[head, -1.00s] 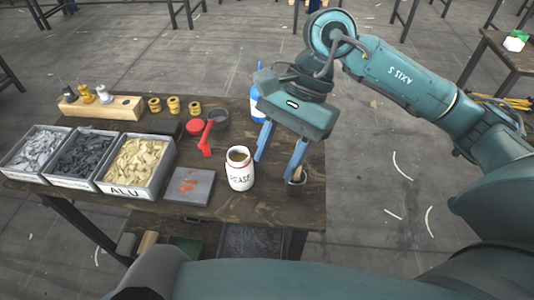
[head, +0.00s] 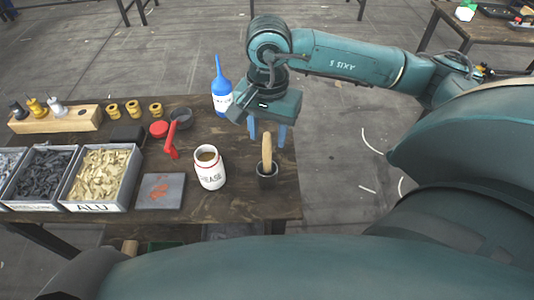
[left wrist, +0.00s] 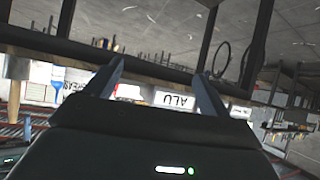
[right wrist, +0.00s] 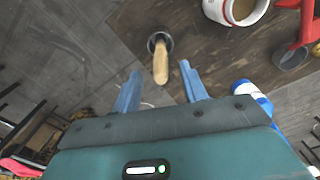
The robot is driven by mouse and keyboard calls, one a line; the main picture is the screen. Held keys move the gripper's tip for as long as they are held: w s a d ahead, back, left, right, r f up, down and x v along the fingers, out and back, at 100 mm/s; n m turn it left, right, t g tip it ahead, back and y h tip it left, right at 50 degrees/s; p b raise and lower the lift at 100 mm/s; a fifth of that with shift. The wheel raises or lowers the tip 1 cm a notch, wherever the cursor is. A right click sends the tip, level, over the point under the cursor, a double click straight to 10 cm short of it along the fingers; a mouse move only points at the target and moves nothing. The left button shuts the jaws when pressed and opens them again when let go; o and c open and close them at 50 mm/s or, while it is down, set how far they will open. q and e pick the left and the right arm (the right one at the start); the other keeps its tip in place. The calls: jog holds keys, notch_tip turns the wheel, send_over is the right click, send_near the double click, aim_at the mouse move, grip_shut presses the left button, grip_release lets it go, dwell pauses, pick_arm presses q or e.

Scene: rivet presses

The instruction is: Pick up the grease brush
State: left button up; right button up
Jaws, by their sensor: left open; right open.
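The grease brush (head: 267,150) stands upright in a small dark cup (head: 267,177) near the right edge of the table, its pale wooden handle up. It also shows in the right wrist view (right wrist: 160,62), its handle pointing toward the space between the fingers. My right gripper (head: 267,136) is open and empty, just behind the handle in the head view; its fingers (right wrist: 160,88) do not touch the brush. The white grease jar (head: 209,170) stands left of the cup. My left gripper (left wrist: 158,75) is open and empty in the left wrist view, away from the brush.
A blue-and-white bottle (head: 221,92) stands behind, close to my right gripper. Floor is open right of the table.

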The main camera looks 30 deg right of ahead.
aim_at(267, 146)
notch_tip(267, 146, down, 4)
jog(key=shift+a+f+p, duration=0.1)
jog(key=shift+p, duration=0.2)
jog(key=shift+c, duration=0.3)
grip_shut()
